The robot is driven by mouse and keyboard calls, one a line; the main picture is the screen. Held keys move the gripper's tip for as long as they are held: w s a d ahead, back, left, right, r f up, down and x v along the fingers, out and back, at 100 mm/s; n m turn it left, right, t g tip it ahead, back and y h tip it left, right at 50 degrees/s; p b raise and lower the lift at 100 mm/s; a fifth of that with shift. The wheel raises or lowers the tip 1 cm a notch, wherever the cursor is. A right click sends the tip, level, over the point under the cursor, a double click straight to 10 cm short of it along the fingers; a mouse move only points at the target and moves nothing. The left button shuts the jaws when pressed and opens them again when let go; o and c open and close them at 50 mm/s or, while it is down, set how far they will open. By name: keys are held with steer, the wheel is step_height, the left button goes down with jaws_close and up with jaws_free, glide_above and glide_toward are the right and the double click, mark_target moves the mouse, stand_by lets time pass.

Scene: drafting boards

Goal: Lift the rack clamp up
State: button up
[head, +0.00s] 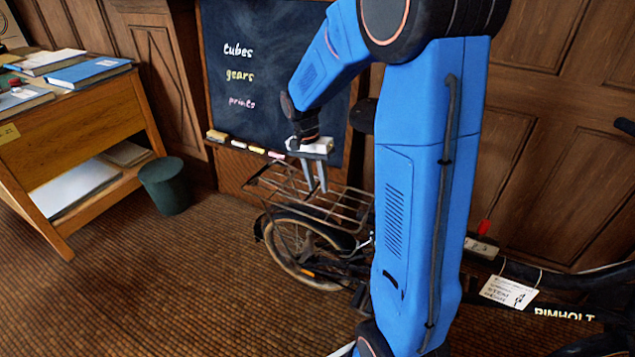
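A bicycle's metal rear rack (345,205) stands in the middle of the head view, above the rear wheel. The rack clamp appears to be part of this wire frame, but I cannot separate it clearly from the other bars. My gripper (317,188) points down at the rack, with its two grey fingers overlapping the bars in the picture. A narrow gap shows between the fingers. Whether a bar of the clamp lies between them is too small to tell. My blue arm hides the middle of the bicycle.
A chalkboard (245,110) with a chalk ledge stands close behind the rack. A wooden desk (75,125) with books and a dark green bin (165,185) are at left. The bicycle's frame (560,310) continues at right. The floor at front left is clear.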

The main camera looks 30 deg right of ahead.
jaws_close()
stand_by(1.4)
